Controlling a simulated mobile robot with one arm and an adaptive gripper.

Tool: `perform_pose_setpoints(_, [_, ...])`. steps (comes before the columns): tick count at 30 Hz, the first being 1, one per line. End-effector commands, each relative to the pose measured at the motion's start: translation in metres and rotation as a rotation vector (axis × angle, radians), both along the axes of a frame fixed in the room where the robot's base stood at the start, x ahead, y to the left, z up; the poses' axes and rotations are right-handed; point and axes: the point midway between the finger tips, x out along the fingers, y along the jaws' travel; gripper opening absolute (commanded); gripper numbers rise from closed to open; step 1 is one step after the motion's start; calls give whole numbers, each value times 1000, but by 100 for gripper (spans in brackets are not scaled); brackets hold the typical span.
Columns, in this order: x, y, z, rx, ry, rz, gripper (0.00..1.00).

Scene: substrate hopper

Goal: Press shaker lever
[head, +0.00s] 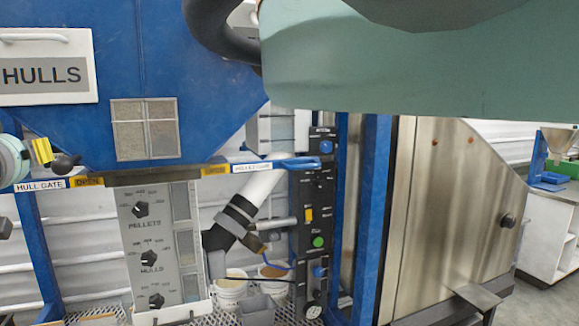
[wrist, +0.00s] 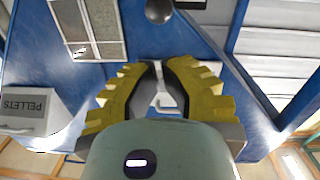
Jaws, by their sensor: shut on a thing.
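My gripper (wrist: 163,72) shows in the wrist view in front of a blue hopper panel (wrist: 195,60). Its two dark fingers with yellow stepped pads are closed in around a slim pale metal piece (wrist: 164,101), which looks like the shaker lever. The fingers hide most of it, so I cannot tell how far it is pressed. A dark round knob (wrist: 158,9) lies just past the fingertips. In the head view, yellow finger pads and a pale green wrist part show at the left edge, beside a black knob (head: 66,164); the grip itself is not visible there.
The blue hopper (head: 200,100) has a HULLS sign (head: 45,75) and a window (head: 145,128). A PELLETS sign (wrist: 30,110) is in the wrist view. Below are a dial panel (head: 150,250), a black control box (head: 318,200) and white buckets (head: 231,288). My arm covers the upper right.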

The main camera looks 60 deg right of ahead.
Motion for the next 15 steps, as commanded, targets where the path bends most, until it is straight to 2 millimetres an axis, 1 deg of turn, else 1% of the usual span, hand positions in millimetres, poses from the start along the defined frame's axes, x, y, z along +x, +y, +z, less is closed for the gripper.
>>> perform_pose_setpoints(1, [-1,3,-5,2,-9,4,0])
perform_pose_setpoints(15, [-14,13,-3,5,6,15,0])
